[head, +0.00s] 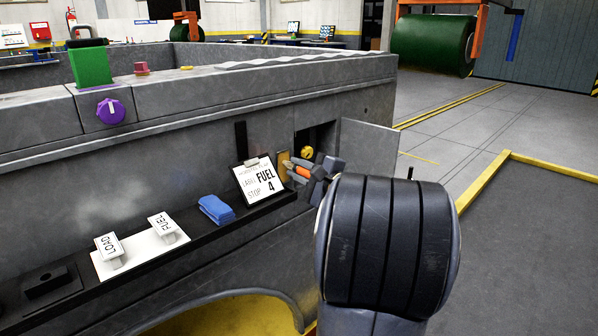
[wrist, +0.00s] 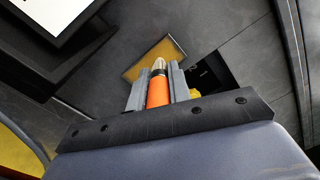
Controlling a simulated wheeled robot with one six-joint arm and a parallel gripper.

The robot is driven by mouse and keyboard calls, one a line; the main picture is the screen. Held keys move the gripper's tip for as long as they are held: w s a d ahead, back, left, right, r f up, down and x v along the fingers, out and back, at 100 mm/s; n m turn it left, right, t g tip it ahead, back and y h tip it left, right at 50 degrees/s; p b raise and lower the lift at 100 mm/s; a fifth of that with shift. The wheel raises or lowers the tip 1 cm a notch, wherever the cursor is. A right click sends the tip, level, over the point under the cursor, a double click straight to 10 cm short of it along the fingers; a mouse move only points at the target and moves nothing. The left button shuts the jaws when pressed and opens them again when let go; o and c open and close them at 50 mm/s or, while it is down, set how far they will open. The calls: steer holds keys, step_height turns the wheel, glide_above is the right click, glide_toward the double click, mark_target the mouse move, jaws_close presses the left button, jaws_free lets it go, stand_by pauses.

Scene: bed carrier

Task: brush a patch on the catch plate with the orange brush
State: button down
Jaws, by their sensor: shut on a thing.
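The orange brush (wrist: 158,92) is between the fingers of my gripper (wrist: 157,80), which is shut on it. In the wrist view its metal collar and pale tip point at a brass-coloured plate (wrist: 142,65), which looks like the catch plate. The tip overlaps that plate in the picture; I cannot tell whether it touches. In the head view my gripper (head: 302,168) is at the carrier's side wall, and a little orange of the brush (head: 303,172) shows. The plate (head: 283,167) is just left of it, partly covered. No separate patch on the plate can be made out.
Right of the plate is an open recess with a yellow knob (head: 307,153) and a grey door (head: 368,150) swung out.

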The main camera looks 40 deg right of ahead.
steer(key=shift+r, duration=0.35)
steer(key=shift+r+p, duration=0.65)
steer(key=shift+r, duration=0.2)
steer(key=s+b, duration=0.1)
steer(key=s, duration=0.6)
steer(key=shift+d, duration=0.3)
